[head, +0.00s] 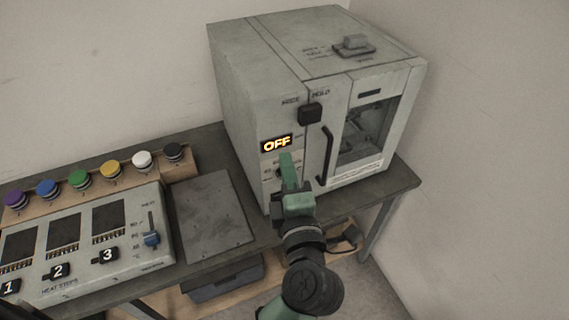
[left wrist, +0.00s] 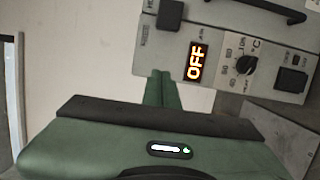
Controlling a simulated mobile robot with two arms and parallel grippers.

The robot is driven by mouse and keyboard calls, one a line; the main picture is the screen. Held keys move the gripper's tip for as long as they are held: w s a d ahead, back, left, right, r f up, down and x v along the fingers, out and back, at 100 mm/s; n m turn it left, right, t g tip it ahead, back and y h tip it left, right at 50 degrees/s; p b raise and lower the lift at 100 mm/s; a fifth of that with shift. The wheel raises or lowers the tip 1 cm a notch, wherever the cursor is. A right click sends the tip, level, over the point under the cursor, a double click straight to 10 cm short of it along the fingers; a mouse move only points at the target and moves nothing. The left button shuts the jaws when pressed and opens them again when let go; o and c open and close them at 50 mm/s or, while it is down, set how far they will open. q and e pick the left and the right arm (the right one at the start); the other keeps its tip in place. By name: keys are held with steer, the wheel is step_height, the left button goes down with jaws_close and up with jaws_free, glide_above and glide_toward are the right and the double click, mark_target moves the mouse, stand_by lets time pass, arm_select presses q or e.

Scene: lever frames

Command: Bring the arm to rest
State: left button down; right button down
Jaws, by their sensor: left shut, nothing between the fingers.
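My left gripper (head: 286,156) is green and shut, with nothing between its fingers. In the head view it is in front of the grey machine (head: 245,95), its fingertips overlapping the panel just below the lit OFF display (head: 277,143). I cannot tell whether they touch the panel. My arm hides part of the lower panel. My right gripper is not in view.
The machine has a dark door handle (head: 325,156) and a window. A control box (head: 130,262) with numbered slots and a blue slider stands left, below a row of coloured knobs (head: 110,170). A bare grey plate (head: 213,215) lies between. A wall closes the right side.

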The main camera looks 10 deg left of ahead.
arm_select(q)
steer(key=shift+w+d+f, duration=0.1)
steer(key=shift+w+f, duration=0.05)
steer(key=shift+w, duration=0.15)
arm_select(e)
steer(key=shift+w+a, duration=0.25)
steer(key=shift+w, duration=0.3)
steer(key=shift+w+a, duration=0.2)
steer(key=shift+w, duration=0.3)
